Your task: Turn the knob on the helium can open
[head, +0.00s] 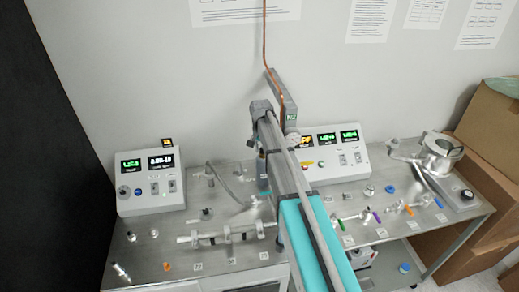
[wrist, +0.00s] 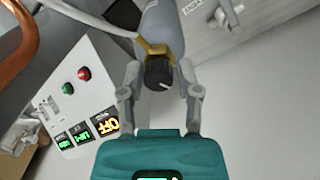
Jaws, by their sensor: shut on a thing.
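In the wrist view, the helium can (wrist: 163,22) is a grey cylinder with a brass-coloured fitting (wrist: 154,48) at its near end. A round black knob (wrist: 158,73) with a pale pointer line sits on that fitting. My gripper (wrist: 160,77) has a finger on each side of the knob and is shut on it. The pointer line slants to the right in this view. In the head view my arm crosses the middle of the bench, and I cannot clearly make out the knob or the fingertips there.
A white control box (wrist: 80,95) with red and green buttons and lit displays stands close beside the gripper. A copper tube (head: 264,40) runs down the wall. Another control box (head: 150,182) is on the left of the metal bench (head: 190,255). Metal fittings lie across the bench.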

